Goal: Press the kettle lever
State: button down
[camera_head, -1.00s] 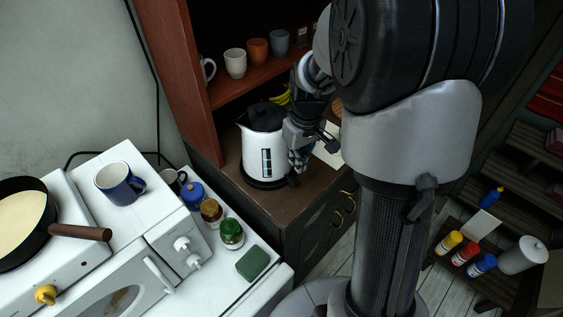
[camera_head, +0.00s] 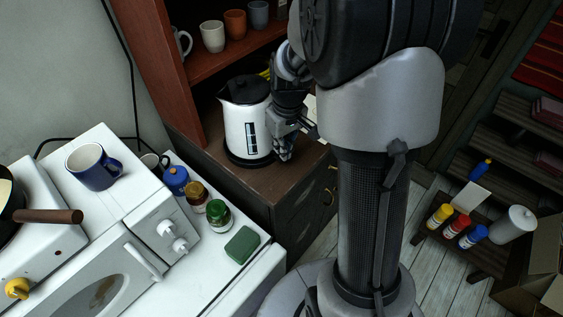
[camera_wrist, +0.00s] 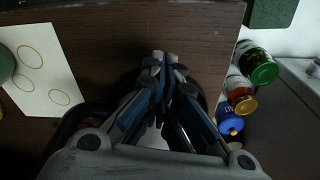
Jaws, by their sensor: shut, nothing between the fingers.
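The white kettle (camera_head: 247,133) with a black lid and spout stands upright on its dark base (camera_head: 248,162) on the brown cabinet top. A dark gauge window shows on its side. My gripper (camera_head: 284,155) is at the kettle's right side, low down by the base. In the wrist view my gripper (camera_wrist: 165,62) points down at the cabinet top with its fingers together and nothing between them. The kettle is mostly hidden behind my gripper there. The lever cannot be made out, and I cannot tell whether a finger touches it.
The brown cabinet top (camera_head: 287,182) has bare room in front of the kettle. Spice jars (camera_head: 217,214) and a blue mug (camera_head: 93,166) stand on the white appliances at left. Cups (camera_head: 212,37) stand on the shelf above. A paper with rings (camera_wrist: 40,75) lies beside my gripper.

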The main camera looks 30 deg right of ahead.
jog(key=shift+w+f, duration=0.1)
jog(key=shift+f, duration=0.4)
notch_tip(320, 180, down, 2)
jog(key=shift+f+b, duration=0.1)
jog(key=shift+b, duration=0.85)
jog(key=shift+s+r, duration=0.25)
jog(key=shift+r, duration=0.1)
jog(key=shift+s+d+r+p, duration=0.1)
jog(key=shift+s+r+p, duration=0.15)
jog(key=shift+s, duration=0.45)
jog(key=shift+s+d+r+p, duration=0.1)
jog(key=shift+s+r+p, duration=0.1)
jog(key=shift+s, duration=0.45)
jog(key=shift+w, duration=0.1)
notch_tip(320, 180, up, 12)
jog(key=s, duration=0.1)
